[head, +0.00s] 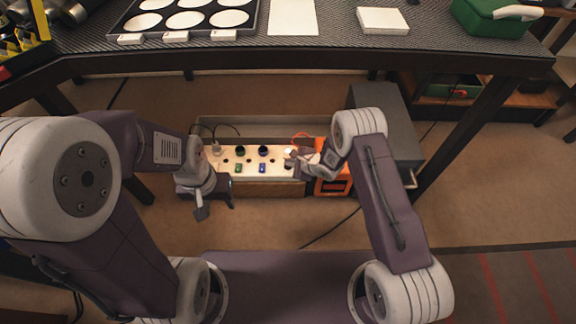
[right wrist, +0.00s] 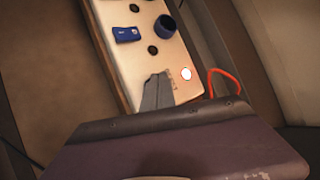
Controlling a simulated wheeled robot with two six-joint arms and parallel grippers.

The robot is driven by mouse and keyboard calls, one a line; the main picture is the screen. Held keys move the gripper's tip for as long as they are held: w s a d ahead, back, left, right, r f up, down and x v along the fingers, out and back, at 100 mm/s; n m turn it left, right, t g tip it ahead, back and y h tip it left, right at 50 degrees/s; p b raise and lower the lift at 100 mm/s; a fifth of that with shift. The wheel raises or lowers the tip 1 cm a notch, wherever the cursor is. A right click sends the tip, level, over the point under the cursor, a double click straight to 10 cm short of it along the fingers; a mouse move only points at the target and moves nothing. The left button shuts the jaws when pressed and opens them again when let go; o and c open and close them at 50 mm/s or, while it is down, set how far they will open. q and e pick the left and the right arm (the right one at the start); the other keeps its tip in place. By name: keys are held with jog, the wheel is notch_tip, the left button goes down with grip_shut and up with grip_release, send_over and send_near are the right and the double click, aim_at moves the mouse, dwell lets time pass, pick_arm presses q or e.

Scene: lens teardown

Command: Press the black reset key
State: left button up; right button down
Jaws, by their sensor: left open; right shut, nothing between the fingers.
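A pale panel (head: 222,167) on a box under the table carries two dark round knobs, the left one (head: 240,151) and the right one (head: 263,150), with a green piece (head: 238,168) and a blue piece (head: 262,168) in front. My right gripper (head: 295,159) is shut and empty over the panel's right end. In the right wrist view its fingertips (right wrist: 157,88) are over the panel, beside a lit white round spot (right wrist: 187,74); I cannot tell whether they touch. I cannot pick out a black reset key for sure; the fingers hide part of the panel. My left gripper (head: 215,205) is open in front of the panel's left end.
An orange case (head: 333,183) stands right of the panel, with a grey cabinet (head: 390,135) beyond it. An orange cable (right wrist: 222,76) loops beside the panel. The dark tabletop (head: 340,42) overhangs behind. Floor in front of the panel is partly clear.

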jog(key=shift+f, duration=0.3)
jog(key=shift+r, duration=0.1)
dwell(0.4)
jog(key=shift+r+p, duration=0.75)
jog(key=shift+p, duration=0.15)
notch_tip(320, 180, up, 5)
jog(key=p, duration=0.5)
jog(key=shift+r, duration=0.1)
dwell(0.4)
